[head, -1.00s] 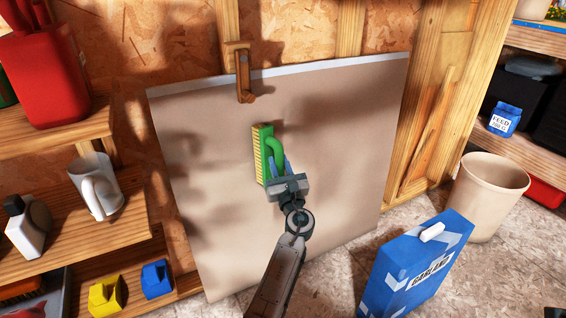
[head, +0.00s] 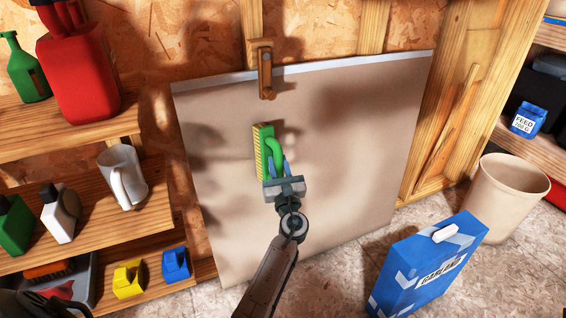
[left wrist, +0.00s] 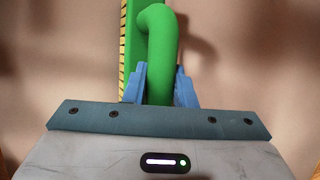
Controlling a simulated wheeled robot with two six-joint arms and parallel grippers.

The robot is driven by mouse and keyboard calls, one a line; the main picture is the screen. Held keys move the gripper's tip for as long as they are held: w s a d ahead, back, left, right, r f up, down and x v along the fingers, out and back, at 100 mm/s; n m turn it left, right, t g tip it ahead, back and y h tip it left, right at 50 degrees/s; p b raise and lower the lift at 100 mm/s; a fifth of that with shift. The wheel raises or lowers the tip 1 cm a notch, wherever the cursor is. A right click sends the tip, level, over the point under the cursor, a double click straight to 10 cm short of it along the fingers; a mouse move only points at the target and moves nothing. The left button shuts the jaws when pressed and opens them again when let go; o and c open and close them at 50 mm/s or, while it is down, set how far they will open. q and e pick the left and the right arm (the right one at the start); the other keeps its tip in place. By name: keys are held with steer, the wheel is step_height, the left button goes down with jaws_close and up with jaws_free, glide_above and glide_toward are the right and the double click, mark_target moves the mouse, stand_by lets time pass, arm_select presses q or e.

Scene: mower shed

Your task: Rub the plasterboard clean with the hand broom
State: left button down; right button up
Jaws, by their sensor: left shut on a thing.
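The plasterboard (head: 350,170) is a large tan sheet with a pale top edge, leaning against the wall. Darker blurred patches lie on it; I cannot tell dirt from shadow. The hand broom (head: 263,155) has a green body, a curved green handle and yellow bristles. It is upright in front of the left half of the board; I cannot tell whether its bristles touch it. My left gripper (head: 280,169) is shut on the handle. The left wrist view shows the green handle (left wrist: 157,50) between the blue fingers (left wrist: 158,85). My right gripper is not in view.
A wooden latch (head: 265,75) overlaps the board's top edge. Shelves at left hold a red container (head: 82,80), a white mug (head: 122,178) and bottles. A blue carton (head: 425,265) and a beige bin (head: 505,198) stand on the floor at right.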

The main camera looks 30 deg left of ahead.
arm_select(q)
steer(key=shift+s+a+r+p, duration=0.1)
steer(key=shift+s+a+p, duration=0.85)
steer(key=shift+s+a, duration=0.6)
steer(key=shift+s+a+r+p, duration=0.85)
steer(key=shift+s+a+p, duration=0.75)
steer(key=shift+s, duration=0.35)
steer(key=shift+w+d+f+b, duration=0.1)
steer(key=shift+w+d+b, duration=0.5)
steer(key=shift+w+d, duration=0.65)
steer(key=shift+w+d+b, duration=0.55)
steer(key=shift+w+d, duration=0.45)
steer(key=shift+w, duration=0.3)
steer(key=shift+w+d+f+b, duration=0.1)
steer(key=shift+w+d+b, duration=0.55)
steer(key=shift+w+d, duration=0.5)
steer(key=w+d+b, duration=0.3)
steer(key=w+d, duration=0.1)
steer(key=w, duration=0.1)
